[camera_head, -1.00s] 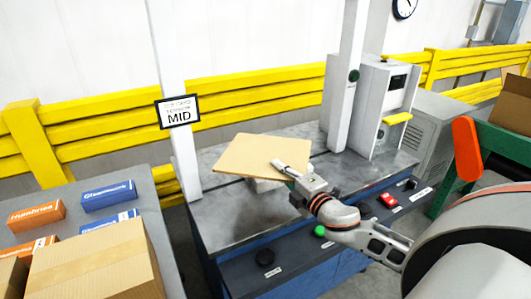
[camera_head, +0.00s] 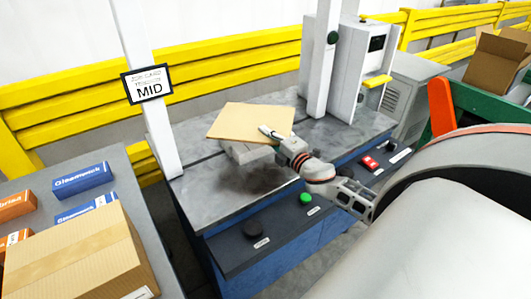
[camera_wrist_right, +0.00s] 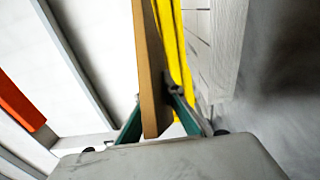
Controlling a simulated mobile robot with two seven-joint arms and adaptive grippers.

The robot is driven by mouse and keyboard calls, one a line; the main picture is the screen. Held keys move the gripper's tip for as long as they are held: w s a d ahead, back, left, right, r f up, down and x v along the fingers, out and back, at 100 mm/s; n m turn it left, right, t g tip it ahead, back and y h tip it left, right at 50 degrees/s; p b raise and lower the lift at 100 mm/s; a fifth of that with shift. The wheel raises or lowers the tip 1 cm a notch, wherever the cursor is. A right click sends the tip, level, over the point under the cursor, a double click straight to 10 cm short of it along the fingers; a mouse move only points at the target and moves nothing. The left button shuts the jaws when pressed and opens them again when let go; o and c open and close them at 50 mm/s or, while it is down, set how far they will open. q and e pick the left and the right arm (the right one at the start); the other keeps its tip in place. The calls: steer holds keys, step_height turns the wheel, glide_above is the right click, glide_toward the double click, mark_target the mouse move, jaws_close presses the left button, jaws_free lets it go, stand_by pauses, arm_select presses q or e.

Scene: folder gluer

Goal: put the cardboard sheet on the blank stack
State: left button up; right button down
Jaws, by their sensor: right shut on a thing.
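The tan cardboard sheet (camera_head: 250,121) is held out roughly flat above the grey machine table. My right gripper (camera_head: 271,133) is shut on its near right edge. In the right wrist view the sheet (camera_wrist_right: 149,70) shows edge-on between the green fingers of my right gripper (camera_wrist_right: 155,98). A pale grey stack (camera_head: 248,153), which looks like the blank stack, sits on the table below the sheet's near edge, partly hidden by it. Its layered side (camera_wrist_right: 229,45) shows to the right of the sheet in the wrist view, with a gap between them. My left gripper is not in view.
White posts, one with a MID sign (camera_head: 147,85), rise at the table's left and back. The front panel has a green button (camera_head: 305,198) and a red switch (camera_head: 370,162). A side table holds a cardboard box (camera_head: 75,255) and smaller boxes. Yellow rails (camera_head: 220,65) run behind.

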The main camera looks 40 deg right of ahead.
step_height(320, 180, down, 3)
steer(key=shift+f+b, duration=0.1)
steer(key=shift+b, duration=0.25)
step_height(320, 180, down, 3)
steer(key=shift+f+b, duration=0.2)
steer(key=shift+b, duration=0.6)
steer(key=shift+f, duration=0.4)
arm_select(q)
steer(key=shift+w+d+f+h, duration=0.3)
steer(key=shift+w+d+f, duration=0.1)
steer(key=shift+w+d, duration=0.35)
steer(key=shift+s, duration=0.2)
arm_select(e)
steer(key=c, duration=2.6)
jaws_free()
steer(key=shift+f, duration=0.1)
steer(key=o, duration=0.4)
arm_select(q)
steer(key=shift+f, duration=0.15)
